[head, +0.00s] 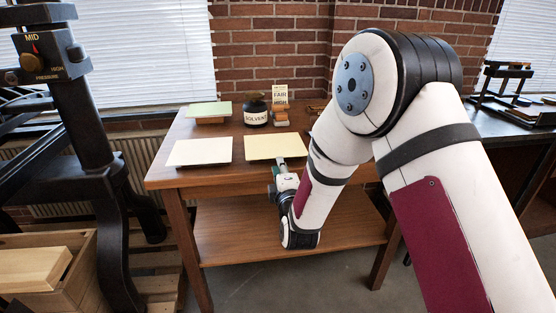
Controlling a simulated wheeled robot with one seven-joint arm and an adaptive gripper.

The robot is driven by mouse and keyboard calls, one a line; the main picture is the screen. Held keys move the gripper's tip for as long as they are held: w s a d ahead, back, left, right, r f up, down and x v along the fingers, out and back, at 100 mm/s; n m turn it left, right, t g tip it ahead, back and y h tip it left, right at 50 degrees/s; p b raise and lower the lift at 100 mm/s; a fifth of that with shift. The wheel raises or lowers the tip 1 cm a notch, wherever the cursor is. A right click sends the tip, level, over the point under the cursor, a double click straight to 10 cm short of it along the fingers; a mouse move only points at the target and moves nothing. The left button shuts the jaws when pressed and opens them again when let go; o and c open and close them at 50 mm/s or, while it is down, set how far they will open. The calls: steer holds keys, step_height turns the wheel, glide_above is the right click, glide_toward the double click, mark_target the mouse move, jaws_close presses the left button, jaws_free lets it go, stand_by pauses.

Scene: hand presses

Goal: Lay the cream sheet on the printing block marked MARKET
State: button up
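A pale yellow, cream-like sheet (275,147) lies flat near the front edge of the wooden table. My gripper (281,166) is at the front edge of this sheet, low by the table edge. Its fingers are too small and partly hidden, so I cannot tell whether they are open or shut, or whether they grip the sheet. No block marked MARKET can be read in this view. A small upright card marked FAIR (280,95) stands at the back of the table, with a small block (280,117) in front of it.
An off-white sheet (199,152) lies left of the yellow one, and a pale green sheet (208,109) lies behind. A dark SOLVENT jar (255,112) stands near the middle. A tall black press (95,150) is at left. My arm hides the table's right part (178,128).

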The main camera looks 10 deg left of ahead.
mark_target(278, 149)
steer(key=shift+b+x, duration=0.9)
steer(key=shift+x, duration=1.7)
jaws_close()
step_height(278, 149, up, 3)
steer(key=shift+p, duration=0.65)
steer(key=shift+s, duration=0.15)
steer(key=s+d+r+p, duration=0.2)
steer(key=s+r+p, duration=0.1)
steer(key=s, duration=0.3)
steer(key=shift+s+p, duration=0.25)
steer(key=shift+p, duration=0.05)
